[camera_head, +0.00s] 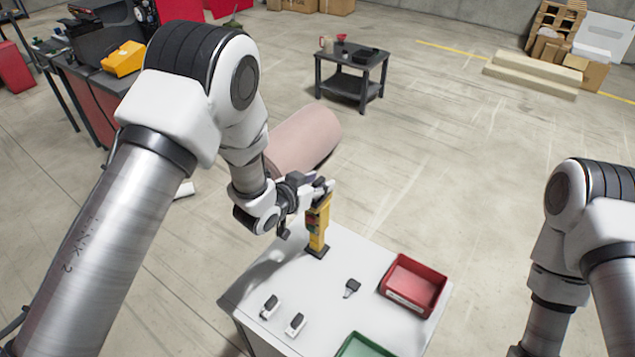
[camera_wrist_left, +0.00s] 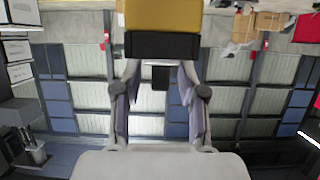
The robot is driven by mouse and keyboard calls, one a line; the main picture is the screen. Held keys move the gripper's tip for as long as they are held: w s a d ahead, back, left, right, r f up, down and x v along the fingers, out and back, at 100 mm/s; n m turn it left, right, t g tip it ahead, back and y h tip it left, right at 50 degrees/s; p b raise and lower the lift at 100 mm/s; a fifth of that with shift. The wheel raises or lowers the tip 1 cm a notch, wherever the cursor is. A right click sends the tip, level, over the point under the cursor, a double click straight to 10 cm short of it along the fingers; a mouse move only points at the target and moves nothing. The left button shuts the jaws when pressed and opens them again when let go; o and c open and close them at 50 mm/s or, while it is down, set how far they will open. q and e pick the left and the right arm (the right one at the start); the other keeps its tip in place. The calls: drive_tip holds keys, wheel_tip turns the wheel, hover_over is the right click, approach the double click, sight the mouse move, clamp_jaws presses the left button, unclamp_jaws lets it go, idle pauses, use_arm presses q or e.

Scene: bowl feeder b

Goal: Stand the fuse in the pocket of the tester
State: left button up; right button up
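The tester (camera_head: 319,228) is a yellow post with red and green marks, standing on a dark base on the white table. My left gripper (camera_head: 322,186) is at its top. In the left wrist view the yellow tester body (camera_wrist_left: 163,14) ends in a wide dark block with a narrow dark tab (camera_wrist_left: 160,78), which looks like a fuse. My left gripper's fingers (camera_wrist_left: 160,100) stand open on both sides of the tab, with gaps. How deep the dark block sits in the pocket cannot be told. Another dark fuse-like piece (camera_head: 352,287) lies on the table. My right gripper is out of view.
A red bin (camera_head: 436,307) stands at the table's right, a green bin (camera_head: 347,348) at its front edge. Two small black-and-white pieces (camera_head: 269,306) (camera_head: 296,323) lie at the front left. The tabletop between tester and bins is mostly clear. A pinkish cylinder (camera_head: 305,138) is behind the table.

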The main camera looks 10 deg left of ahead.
use_arm(q)
drive_tip(key=shift+r, duration=0.2)
drive_tip(key=shift+s+a, duration=0.15)
drive_tip(key=shift+s, duration=0.1)
drive_tip(key=b+v, duration=0.4)
drive_tip(key=v, duration=0.7)
drive_tip(key=s+a+f+n+g+y, duration=0.1)
drive_tip(key=s+a+f+g+y, duration=0.15)
drive_tip(key=s+f, duration=0.45)
drive_tip(key=s+a+f+n+g+y, duration=0.1)
drive_tip(key=s+a+f+n+g, duration=0.15)
drive_tip(key=f, duration=0.85)
drive_tip(key=s+a+f+g+y, duration=0.1)
drive_tip(key=s+f+g, duration=0.2)
drive_tip(key=s+f, duration=0.3)
drive_tip(key=s+a+f+n+g, duration=0.1)
drive_tip(key=s+f+g, duration=0.3)
drive_tip(key=s, duration=0.9)
drive_tip(key=shift+s+a+f+y, duration=0.35)
drive_tip(key=shift+s+a+f, duration=0.1)
drive_tip(key=shift+f, duration=0.45)
